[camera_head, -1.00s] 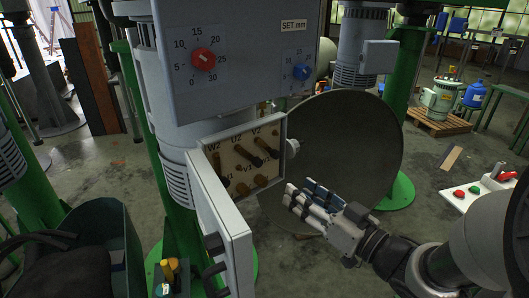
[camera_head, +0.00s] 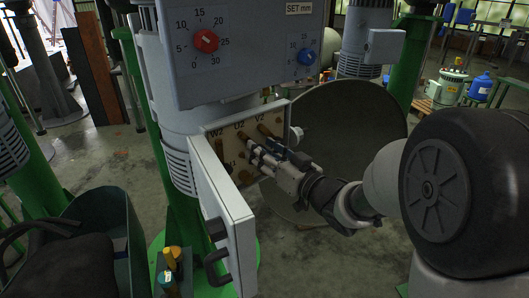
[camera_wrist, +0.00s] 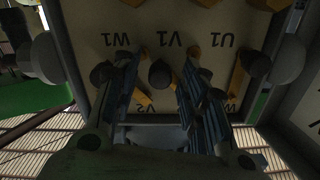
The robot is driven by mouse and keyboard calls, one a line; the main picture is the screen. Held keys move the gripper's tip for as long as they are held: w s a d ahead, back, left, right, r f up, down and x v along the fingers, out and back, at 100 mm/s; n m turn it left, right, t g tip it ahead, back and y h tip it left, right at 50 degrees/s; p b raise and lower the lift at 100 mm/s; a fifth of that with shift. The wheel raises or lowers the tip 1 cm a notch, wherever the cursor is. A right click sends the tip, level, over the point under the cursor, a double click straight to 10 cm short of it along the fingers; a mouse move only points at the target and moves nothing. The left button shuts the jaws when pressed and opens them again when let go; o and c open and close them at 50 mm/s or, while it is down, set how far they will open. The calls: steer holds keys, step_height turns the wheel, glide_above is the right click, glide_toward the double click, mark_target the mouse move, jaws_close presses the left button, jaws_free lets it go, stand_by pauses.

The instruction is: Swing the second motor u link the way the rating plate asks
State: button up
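The open terminal box (camera_head: 285,112) on the motor carries terminals marked W2, U2 and V2 along its top. The second link, at U2 (camera_head: 242,137), is a dark bar on a slant, partly hidden by my gripper. The W2 link (camera_head: 219,150) stands near upright; the V2 link (camera_head: 267,131) slants. My gripper (camera_head: 253,152) is at the box face just below the U2 link. In the wrist view, my gripper (camera_wrist: 158,82) has its fingers apart, with a dark knob (camera_wrist: 160,73) by V1 between them. Contact cannot be told. No rating plate can be read.
The box's white door (camera_head: 224,220) hangs open at lower left. A grey panel (camera_head: 240,75) with red and blue dials overhangs the box. A large round disc (camera_head: 350,130) stands behind my gripper. A green bin (camera_head: 105,215) is at left.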

steer(key=shift+c, duration=0.2)
jaws_close()
stand_by(0.6)
